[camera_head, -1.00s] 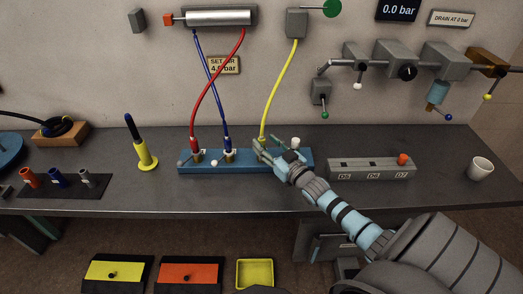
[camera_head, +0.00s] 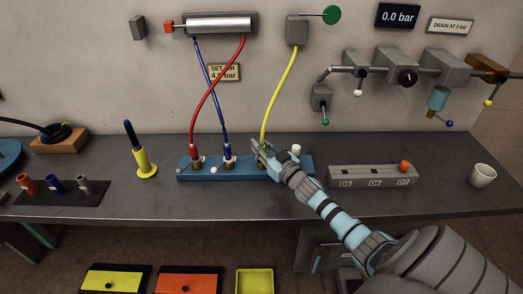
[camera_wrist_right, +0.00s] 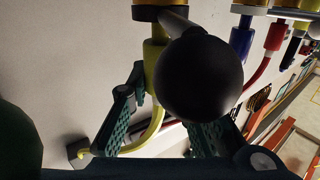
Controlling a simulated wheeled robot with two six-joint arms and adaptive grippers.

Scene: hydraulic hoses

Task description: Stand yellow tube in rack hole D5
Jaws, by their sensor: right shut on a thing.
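The yellow tube (camera_head: 278,92) hangs in a curve from a grey wall box (camera_head: 297,30) down to the right end of the blue block (camera_head: 215,172). My right gripper (camera_head: 260,148) is at its lower end, shut on it just above the block. In the right wrist view the tube's yellow end (camera_wrist_right: 155,57) runs between my green-padded fingers (camera_wrist_right: 165,125); a dark ball hides part of the grip. The grey rack (camera_head: 373,175) stands to the right, labelled D5 (camera_head: 346,184), D6 and D7. D5 shows no plug. My left gripper is not in view.
A red tube (camera_head: 205,90) and a blue tube (camera_head: 211,85) cross and end in the same block, left of my gripper. An orange plug (camera_head: 404,165) sits at D7. A white cup (camera_head: 482,175) stands right of the rack. Bare bench lies in front.

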